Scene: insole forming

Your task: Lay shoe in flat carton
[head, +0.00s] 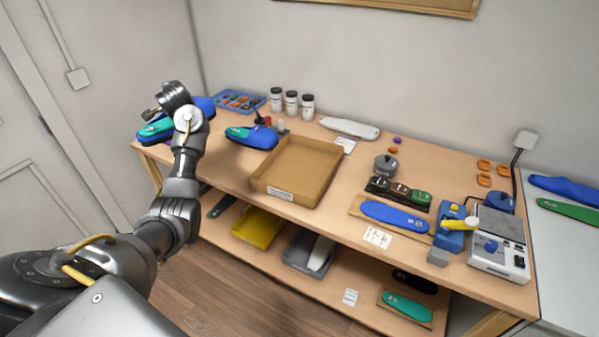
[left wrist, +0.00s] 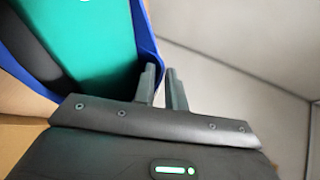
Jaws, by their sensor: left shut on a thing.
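A blue shoe with a teal inside (head: 155,131) is at the left end of the bench, partly hidden by my left arm in the head view. In the left wrist view its blue rim and teal inside (left wrist: 100,45) fill the upper left. My left gripper (left wrist: 163,88) is shut on the blue rim of this shoe; the exact contact is hard to see. A second blue and teal shoe (head: 252,136) lies on the bench to the right of my arm. The flat open carton (head: 297,167) stands right of that shoe and is empty. My right gripper is not in view.
A blue tray of small parts (head: 239,101) and several white jars (head: 291,103) stand along the back. A white insole shape (head: 349,128) lies behind the carton. Right of it are a grey pot (head: 386,165), a blue insole (head: 394,216) and a machine (head: 498,243). A lower shelf holds bins.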

